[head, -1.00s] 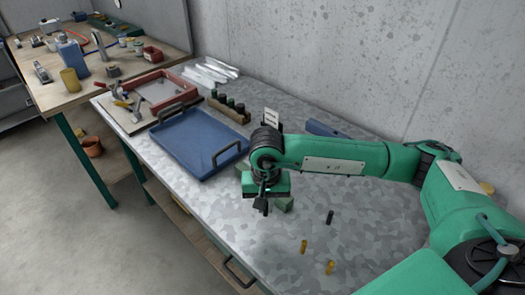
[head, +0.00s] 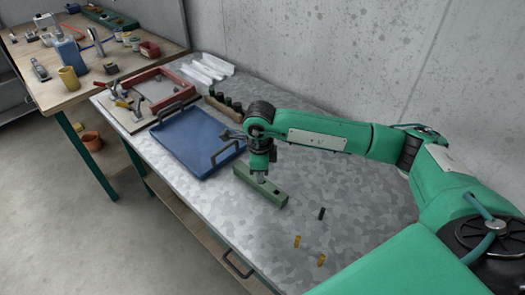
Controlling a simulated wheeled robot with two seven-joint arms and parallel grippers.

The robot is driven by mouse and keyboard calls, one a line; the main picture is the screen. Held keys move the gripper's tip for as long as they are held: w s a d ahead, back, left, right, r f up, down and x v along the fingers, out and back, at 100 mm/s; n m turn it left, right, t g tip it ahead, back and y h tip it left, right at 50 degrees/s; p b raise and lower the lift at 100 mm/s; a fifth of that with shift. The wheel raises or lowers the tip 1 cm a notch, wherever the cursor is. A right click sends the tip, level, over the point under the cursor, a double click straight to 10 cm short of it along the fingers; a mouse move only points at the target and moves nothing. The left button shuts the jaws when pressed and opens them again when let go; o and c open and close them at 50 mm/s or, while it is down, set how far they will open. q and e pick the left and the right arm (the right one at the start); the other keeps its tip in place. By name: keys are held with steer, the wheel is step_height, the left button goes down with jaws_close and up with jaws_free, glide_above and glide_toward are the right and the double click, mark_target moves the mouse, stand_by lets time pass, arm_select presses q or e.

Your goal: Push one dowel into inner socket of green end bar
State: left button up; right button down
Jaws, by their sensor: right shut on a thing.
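The green end bar (head: 271,193) lies on the grey metal table, slanting from upper left to lower right, with a dark socket hole showing towards its near right end. My right gripper (head: 260,178) points down at the bar's middle and is shut on a dowel. The dowel is almost wholly hidden by the fingers, so I cannot tell how deep it sits in the bar. A black dowel (head: 321,213) and two yellow dowels (head: 297,241) (head: 321,260) stand on the table nearer to me. My left gripper is not in view.
A blue tray (head: 190,145) with raised handles lies left of the bar. A rack with dark-topped pieces (head: 222,108) and a red-framed board (head: 157,88) lie farther back. The concrete wall bounds the table behind. The table right of the bar is mostly free.

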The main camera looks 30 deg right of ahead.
steer(key=w+d+m+p, duration=0.1)
steer(key=m, duration=0.2)
steer(key=w+r+m+p, duration=0.1)
steer(key=m, duration=0.3)
steer(key=w+d+r+m+p, duration=0.1)
steer(key=m, duration=0.3)
steer(key=shift+w+d+r, duration=0.15)
steer(key=shift+d, duration=0.15)
steer(key=shift+f+b, duration=2.4)
steer(key=shift+f, duration=0.55)
steer(key=shift+b, duration=0.6)
steer(key=shift+f+b, duration=1.35)
steer(key=shift+f, duration=0.2)
